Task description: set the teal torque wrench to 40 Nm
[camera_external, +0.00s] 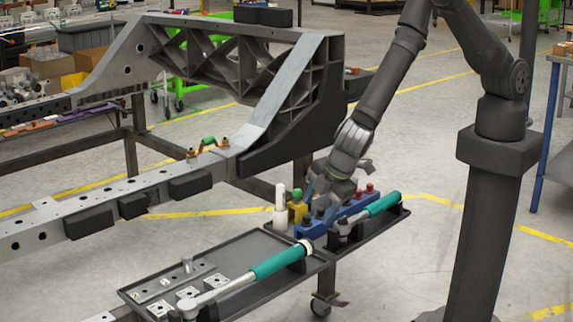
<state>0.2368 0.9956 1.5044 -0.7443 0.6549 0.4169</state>
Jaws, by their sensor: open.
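Two wrenches with teal handles are in view, and I cannot tell from their looks which one the task means. One wrench (277,263) lies across the front tray, its silver shaft and head at the lower left and a pale ring at its handle's upper right end. The other wrench (383,204) lies on the right tray, its dark head near the blue holder. No scale reading is legible on either. My gripper (322,190) is open, pointing down over the blue holder, left of the second wrench's handle. Its fingertips are partly lost against the holder, so contact is unclear.
The blue holder (312,229) carries dark and red-topped pieces. A white bottle (281,208) and a yellow piece (297,207) stand beside it. The front tray (243,245) also holds metal plates. The chassis beam (262,105) rises behind, left of my arm.

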